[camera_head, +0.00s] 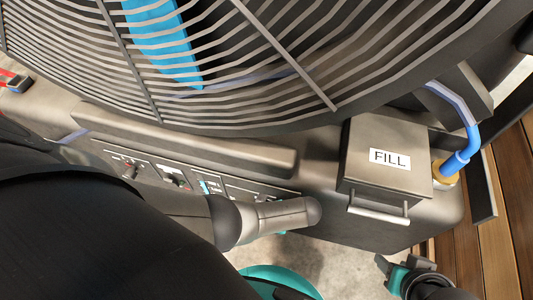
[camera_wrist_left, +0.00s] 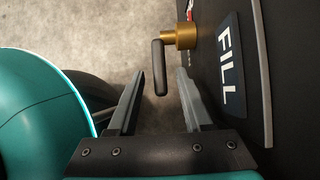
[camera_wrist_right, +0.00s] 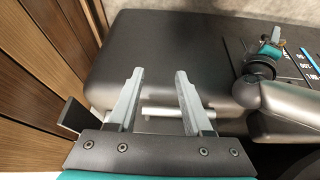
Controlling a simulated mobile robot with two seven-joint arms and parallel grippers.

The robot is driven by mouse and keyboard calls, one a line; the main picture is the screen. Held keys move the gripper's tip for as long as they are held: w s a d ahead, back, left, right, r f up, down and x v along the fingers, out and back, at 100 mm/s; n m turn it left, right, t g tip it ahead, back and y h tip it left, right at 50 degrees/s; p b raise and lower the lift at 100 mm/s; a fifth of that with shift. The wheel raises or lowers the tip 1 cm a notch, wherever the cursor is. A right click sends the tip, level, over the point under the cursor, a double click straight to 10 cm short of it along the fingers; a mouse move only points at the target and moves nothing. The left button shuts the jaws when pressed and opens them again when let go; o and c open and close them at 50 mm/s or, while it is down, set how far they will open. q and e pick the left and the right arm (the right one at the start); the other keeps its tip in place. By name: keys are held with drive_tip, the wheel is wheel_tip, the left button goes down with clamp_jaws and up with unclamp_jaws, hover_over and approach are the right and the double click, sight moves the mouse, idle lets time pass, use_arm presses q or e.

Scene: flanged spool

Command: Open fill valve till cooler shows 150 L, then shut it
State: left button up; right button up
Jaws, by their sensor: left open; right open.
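The fill valve has a brass body (camera_wrist_left: 182,37) and a dark lever (camera_wrist_left: 160,68) beside a FILL label (camera_wrist_left: 228,68) in the left wrist view. My left gripper (camera_wrist_left: 158,76) is open, with the lever's lower end between its fingertips; I cannot tell if they touch it. The cooler (camera_head: 300,170) has a large fan grille and a front panel. A blue level strip (camera_wrist_right: 310,62) with scale numbers shows in the right wrist view; its reading is unclear. My right gripper (camera_wrist_right: 158,72) is open and empty, and also shows at lower right in the head view (camera_head: 382,264).
A box lid marked FILL (camera_head: 389,158) with a bar handle (camera_head: 379,215) sits at the cooler's right end. A blue hose (camera_head: 468,135) enters beside it. Wooden planks (camera_head: 510,190) are at the right. Concrete floor (camera_head: 335,265) is bare in front.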

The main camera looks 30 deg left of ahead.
use_arm(q)
drive_tip(key=shift+p+v, duration=1.4)
drive_tip(key=shift+v, duration=1.45)
use_arm(e)
wheel_tip(320, 180, down, 6)
drive_tip(key=g, duration=0.1)
drive_tip(key=shift+s+d+g, duration=0.25)
drive_tip(key=shift+s+g, duration=0.05)
drive_tip(key=shift+s, duration=0.1)
